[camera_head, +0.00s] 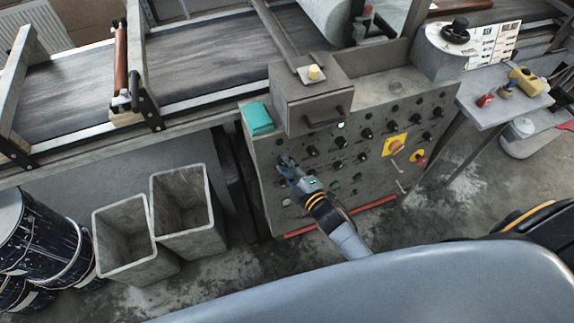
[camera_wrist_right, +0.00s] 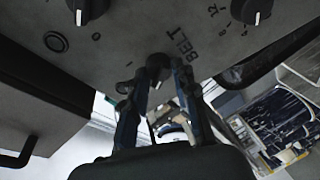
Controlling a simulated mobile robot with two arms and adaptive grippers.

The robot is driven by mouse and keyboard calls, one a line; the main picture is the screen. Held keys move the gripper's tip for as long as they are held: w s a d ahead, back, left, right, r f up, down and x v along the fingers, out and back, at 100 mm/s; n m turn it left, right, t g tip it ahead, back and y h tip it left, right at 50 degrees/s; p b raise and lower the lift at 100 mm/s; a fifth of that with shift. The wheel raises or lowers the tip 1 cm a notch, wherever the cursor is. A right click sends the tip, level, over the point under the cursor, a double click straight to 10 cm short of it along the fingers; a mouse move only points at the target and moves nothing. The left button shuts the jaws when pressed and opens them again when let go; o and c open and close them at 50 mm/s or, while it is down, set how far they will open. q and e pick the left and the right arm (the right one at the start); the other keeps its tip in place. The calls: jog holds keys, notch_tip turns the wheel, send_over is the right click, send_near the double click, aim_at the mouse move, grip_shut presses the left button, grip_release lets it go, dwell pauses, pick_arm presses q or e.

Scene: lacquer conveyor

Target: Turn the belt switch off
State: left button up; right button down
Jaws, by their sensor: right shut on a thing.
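The belt switch is a black rotary knob (camera_wrist_right: 157,60) on the grey control panel (camera_head: 270,190), with the word BELT printed beside it in the wrist view. My right gripper (camera_head: 287,168) reaches the left part of the panel. In the wrist view its two fingers (camera_wrist_right: 160,70) are shut on the knob, one on each side. The fingers cover part of the knob, so I cannot tell which way it points. In the head view the gripper hides the knob. My left gripper is not in view.
Other black knobs (camera_head: 312,151), a lit green lamp (camera_head: 341,125) and a yellow-backed switch (camera_head: 395,145) are on the panel. The conveyor belt (camera_head: 200,55) lies behind at left. Two grey bins (camera_head: 188,240) and dark drums (camera_head: 55,240) stand on the floor at left.

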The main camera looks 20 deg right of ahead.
jog(key=c, duration=1)
grip_release()
jog(key=shift+c, duration=0.2)
jog(key=v, duration=1.2)
